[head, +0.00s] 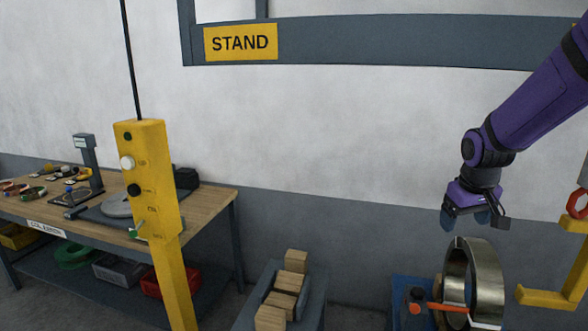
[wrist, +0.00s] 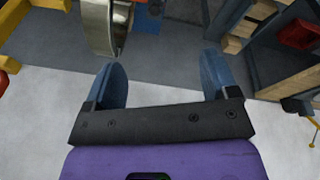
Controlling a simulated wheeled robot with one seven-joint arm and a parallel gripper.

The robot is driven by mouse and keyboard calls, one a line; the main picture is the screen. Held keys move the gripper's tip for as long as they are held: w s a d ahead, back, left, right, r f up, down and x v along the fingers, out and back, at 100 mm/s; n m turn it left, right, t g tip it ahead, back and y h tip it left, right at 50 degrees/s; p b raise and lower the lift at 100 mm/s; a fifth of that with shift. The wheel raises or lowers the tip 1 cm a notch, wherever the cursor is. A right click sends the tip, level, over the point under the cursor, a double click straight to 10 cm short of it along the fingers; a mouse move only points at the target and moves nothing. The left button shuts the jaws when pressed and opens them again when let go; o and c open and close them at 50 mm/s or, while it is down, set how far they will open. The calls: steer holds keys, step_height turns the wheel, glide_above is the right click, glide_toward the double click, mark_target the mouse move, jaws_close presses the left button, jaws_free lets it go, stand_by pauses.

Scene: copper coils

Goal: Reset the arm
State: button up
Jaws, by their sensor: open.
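My purple arm comes in from the upper right of the head view. My gripper (head: 467,218) points down in the air and appears just above a large metal coil ring (head: 475,285). In the wrist view my gripper (wrist: 165,85) shows two blue fingers spread wide apart with nothing between them. The coil ring (wrist: 101,25) shows beyond the left finger at the top of that view, apart from the fingers.
A yellow control post (head: 150,190) stands left of centre. A wooden workbench (head: 215,197) with tools and coils is at the left. Wooden blocks (head: 285,282) sit on a grey stand. A yellow hook (head: 550,297) is right of the coil ring. An orange-red bar (head: 447,307) crosses the ring's front.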

steer(key=s+a+r+t, duration=0.1)
steer(key=s+r, duration=0.3)
steer(key=s, duration=0.4)
steer(key=s+a+r+t, duration=0.1)
steer(key=s+a+r, duration=0.3)
steer(key=s, duration=0.5)
steer(key=s+a+r+m+y, duration=0.1)
steer(key=s+r, duration=0.3)
steer(key=s, duration=0.4)
steer(key=shift+s+a+r+t, duration=0.35)
steer(key=shift+a+t, duration=0.05)
steer(key=shift+a, duration=0.25)
